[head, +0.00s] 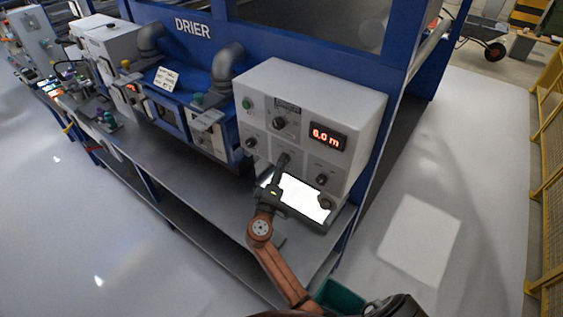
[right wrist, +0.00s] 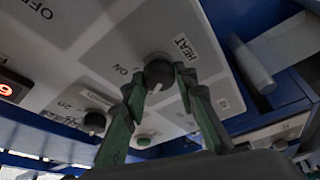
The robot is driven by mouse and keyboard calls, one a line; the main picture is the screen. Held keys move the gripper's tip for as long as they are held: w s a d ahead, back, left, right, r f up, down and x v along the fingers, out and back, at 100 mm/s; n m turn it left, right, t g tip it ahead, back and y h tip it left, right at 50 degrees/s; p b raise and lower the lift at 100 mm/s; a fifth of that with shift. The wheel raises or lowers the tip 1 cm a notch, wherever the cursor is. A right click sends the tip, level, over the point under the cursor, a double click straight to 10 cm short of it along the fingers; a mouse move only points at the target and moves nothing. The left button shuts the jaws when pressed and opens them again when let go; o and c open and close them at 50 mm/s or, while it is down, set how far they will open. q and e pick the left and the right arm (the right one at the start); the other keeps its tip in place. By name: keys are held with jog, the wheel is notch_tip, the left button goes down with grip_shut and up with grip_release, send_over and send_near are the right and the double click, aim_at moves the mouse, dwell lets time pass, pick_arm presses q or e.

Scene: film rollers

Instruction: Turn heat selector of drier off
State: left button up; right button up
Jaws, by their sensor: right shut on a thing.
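The drier's white control box (head: 312,110) stands on the grey bench beside the blue drier (head: 205,42). In the right wrist view the heat selector (right wrist: 158,70) is a dark round knob next to a HEAT label, with ON printed beside it. My right gripper (head: 281,170) reaches up to the box front and covers the knob in the head view. In the right wrist view its two green-grey fingers (right wrist: 160,84) are shut on the knob from both sides. A pale mark shows low on the knob; its exact setting is hard to tell. My left gripper is not in view.
Other knobs (head: 279,122) and a red display (head: 327,136) are on the same panel. A bright white sheet-like area (head: 300,198) lies below the box. A green bin (head: 338,297) is at the bottom. Yellow fencing (head: 548,150) runs along the right; the floor between is clear.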

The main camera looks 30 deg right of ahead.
dwell(0.4)
jog(key=o, duration=1.2)
jog(key=shift+c, duration=0.2)
jog(key=v, duration=0.7)
jog(key=shift+s+a, duration=0.2)
